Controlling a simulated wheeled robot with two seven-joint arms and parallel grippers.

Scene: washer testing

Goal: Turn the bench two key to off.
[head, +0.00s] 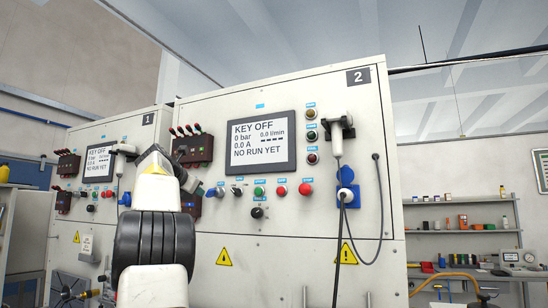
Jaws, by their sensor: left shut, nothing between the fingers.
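The bench marked 2 (365,115) is a large pale cabinet in the middle. Its screen (261,141) reads KEY OFF, 0 bar, 0.0 l/min, 0.0 A and NO RUN YET. Below the screen is a control row with a small dark switch (237,190), a green button (259,191) and red buttons. A black knob (257,212) sits under the row. I cannot tell at this size which control is the key. My left gripper (192,184) is shut and empty at the left end of this row, partly hidden by my wrist. My right gripper is not in view.
A white handheld unit (336,140) hangs on bench 2's right side, with a looping cable. Dark lever blocks (193,150) jut out near my wrist. Shelves (460,203) stand at the far right.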

